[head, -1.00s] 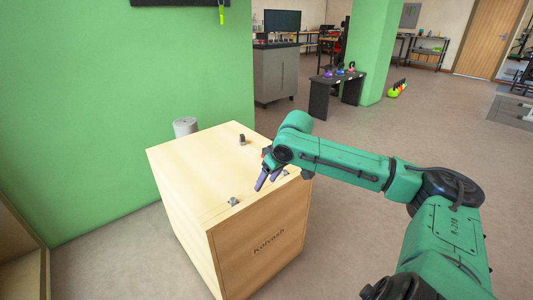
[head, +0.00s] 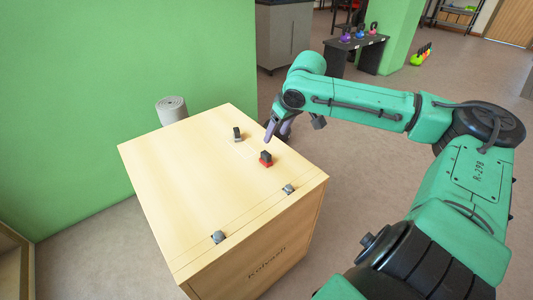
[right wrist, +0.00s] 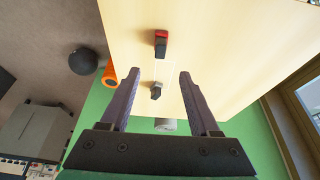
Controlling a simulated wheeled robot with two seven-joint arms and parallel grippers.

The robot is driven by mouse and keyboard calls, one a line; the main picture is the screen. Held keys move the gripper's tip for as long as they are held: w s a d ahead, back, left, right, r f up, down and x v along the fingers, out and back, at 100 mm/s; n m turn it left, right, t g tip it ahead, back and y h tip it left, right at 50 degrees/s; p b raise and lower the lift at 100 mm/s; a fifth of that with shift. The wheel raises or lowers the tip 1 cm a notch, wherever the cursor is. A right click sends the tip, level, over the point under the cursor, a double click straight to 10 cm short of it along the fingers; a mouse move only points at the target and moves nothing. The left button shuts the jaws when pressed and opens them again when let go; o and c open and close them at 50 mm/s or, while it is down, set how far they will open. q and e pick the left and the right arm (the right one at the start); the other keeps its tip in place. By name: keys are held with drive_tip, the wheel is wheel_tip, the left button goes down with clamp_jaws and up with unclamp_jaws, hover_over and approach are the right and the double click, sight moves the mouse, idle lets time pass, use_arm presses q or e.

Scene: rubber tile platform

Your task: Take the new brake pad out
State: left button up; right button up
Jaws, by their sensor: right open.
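A pale wooden box (head: 170,165) with lettering on its front panel stands below my right arm, its lid closed. On its top sit a small red and dark block (head: 266,160) and a grey and dark block (head: 237,134). I cannot tell whether either is the brake pad. Two grey latches, one left (head: 218,237) and one right (head: 288,189), sit along the lid's front edge. My right gripper (head: 276,138) is open and empty by the box's right edge. In the right wrist view the red block (right wrist: 160,43) lies beyond its fingertips. My left gripper is not in view.
A grey roll (head: 171,109) stands behind the box, by the green wall (head: 130,70). A dark table with kettlebells (head: 355,52) stands farther back. The right wrist view shows an orange cylinder (right wrist: 109,77) and a black ball (right wrist: 82,60). Floor right of the box is clear.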

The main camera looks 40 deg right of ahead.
drive_tip(key=b, duration=0.1)
approach(267, 153)
drive_tip(key=f, duration=0.2)
drive_tip(key=b+x, duration=0.1)
drive_tip(key=x, duration=0.1)
drive_tip(key=b+x, duration=0.1)
drive_tip(key=x, duration=0.1)
drive_tip(key=b+x, duration=0.1)
drive_tip(key=x, duration=0.2)
drive_tip(key=shift+w+a+r, duration=0.1)
drive_tip(key=shift+w+r, duration=0.05)
drive_tip(key=shift+w, duration=0.3)
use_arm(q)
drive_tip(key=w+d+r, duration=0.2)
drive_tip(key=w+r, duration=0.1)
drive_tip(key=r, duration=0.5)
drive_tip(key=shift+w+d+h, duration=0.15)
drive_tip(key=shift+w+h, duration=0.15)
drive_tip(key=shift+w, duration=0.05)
use_arm(e)
clamp_jaws()
